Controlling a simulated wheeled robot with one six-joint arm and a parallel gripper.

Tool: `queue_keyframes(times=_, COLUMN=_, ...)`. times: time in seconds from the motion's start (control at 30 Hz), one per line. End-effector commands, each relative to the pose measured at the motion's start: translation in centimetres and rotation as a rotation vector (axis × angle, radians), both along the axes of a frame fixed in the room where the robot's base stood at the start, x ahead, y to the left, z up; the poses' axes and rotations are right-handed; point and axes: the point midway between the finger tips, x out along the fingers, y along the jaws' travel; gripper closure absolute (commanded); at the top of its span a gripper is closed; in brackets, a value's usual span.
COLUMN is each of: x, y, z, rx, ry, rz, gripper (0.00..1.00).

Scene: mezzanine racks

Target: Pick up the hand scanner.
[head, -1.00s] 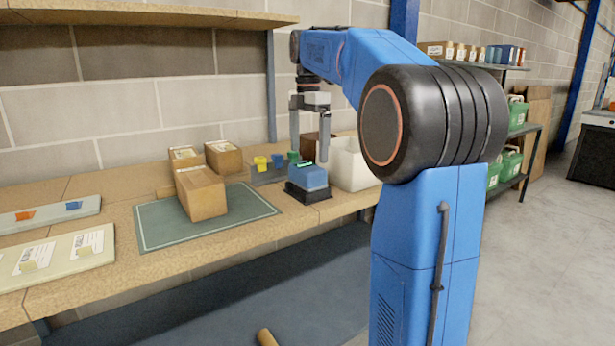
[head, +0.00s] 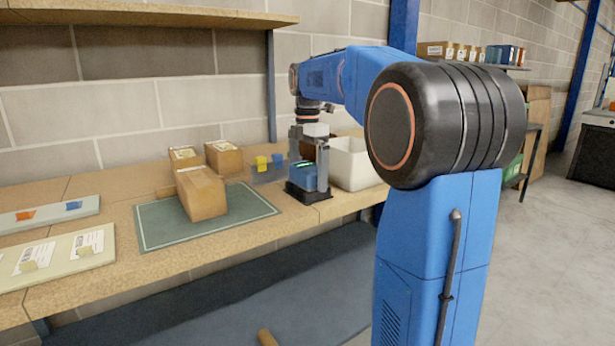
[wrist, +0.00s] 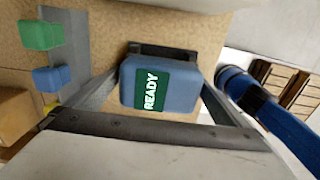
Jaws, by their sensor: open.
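The hand scanner is a blue block with a green label reading READY (wrist: 172,83), and it sits in a dark cradle (head: 307,195) on the bench. In the head view the scanner (head: 302,177) stands between the white bin and the green mat. My gripper (head: 308,172) points down over it, with a finger on either side. In the wrist view my gripper (wrist: 155,95) is open, with its fingers along the left and right sides of the scanner. I cannot tell whether the fingers touch it.
A white bin (head: 352,165) stands close on the right. A grey rack with small coloured blocks (head: 268,170) is on the left. Cardboard boxes (head: 201,194) stand on and behind the green mat (head: 160,228). A shelf (head: 150,16) overhangs the back of the bench.

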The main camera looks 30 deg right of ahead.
Motion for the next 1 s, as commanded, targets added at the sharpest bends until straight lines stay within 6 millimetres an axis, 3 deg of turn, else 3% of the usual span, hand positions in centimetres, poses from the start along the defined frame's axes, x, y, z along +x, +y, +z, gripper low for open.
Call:
queue_keyframes(times=0.07, x=0.0, y=0.0, z=0.0, rx=0.000, ry=0.000, rz=0.000, gripper=0.05)
queue_keyframes(times=0.23, x=0.0, y=0.0, z=0.0, rx=0.000, ry=0.000, rz=0.000, gripper=0.44)
queue_keyframes(times=0.57, x=0.0, y=0.0, z=0.6, rx=0.000, ry=-0.001, rz=0.000, gripper=0.44)
queue_keyframes(times=1.0, x=0.1, y=0.0, z=7.8, rx=-0.001, ry=-0.003, rz=0.000, gripper=0.44)
